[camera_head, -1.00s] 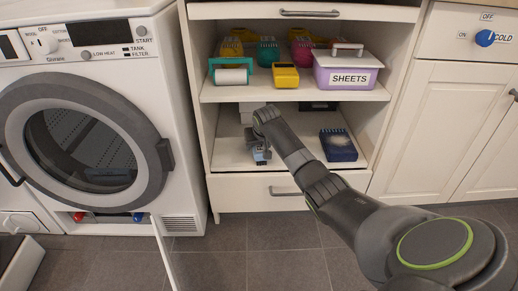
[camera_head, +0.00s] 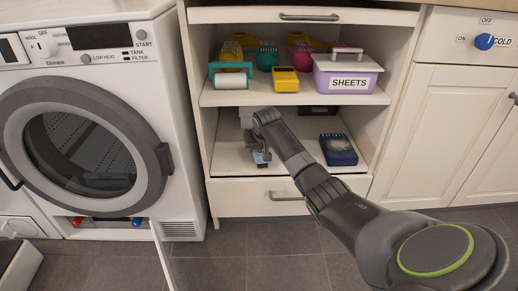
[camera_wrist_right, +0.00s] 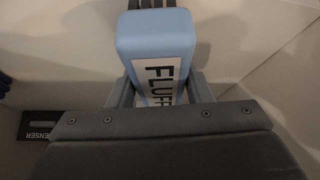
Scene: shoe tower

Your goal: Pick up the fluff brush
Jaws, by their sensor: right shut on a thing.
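The fluff brush (camera_wrist_right: 155,45) is light blue with a white label reading "FLUFF", part of it hidden by my gripper. In the right wrist view it stands between the two fingers of my right gripper (camera_wrist_right: 157,92), which is shut on it. In the head view the right gripper (camera_head: 259,151) is over the lower shelf of the cabinet, with a little of the blue brush showing below it. My left gripper is in neither view.
The upper shelf holds a lilac "SHEETS" box (camera_head: 347,75), a yellow item (camera_head: 285,80) and a teal-framed roll (camera_head: 231,76). The washing machine (camera_head: 180,200) stands on the left.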

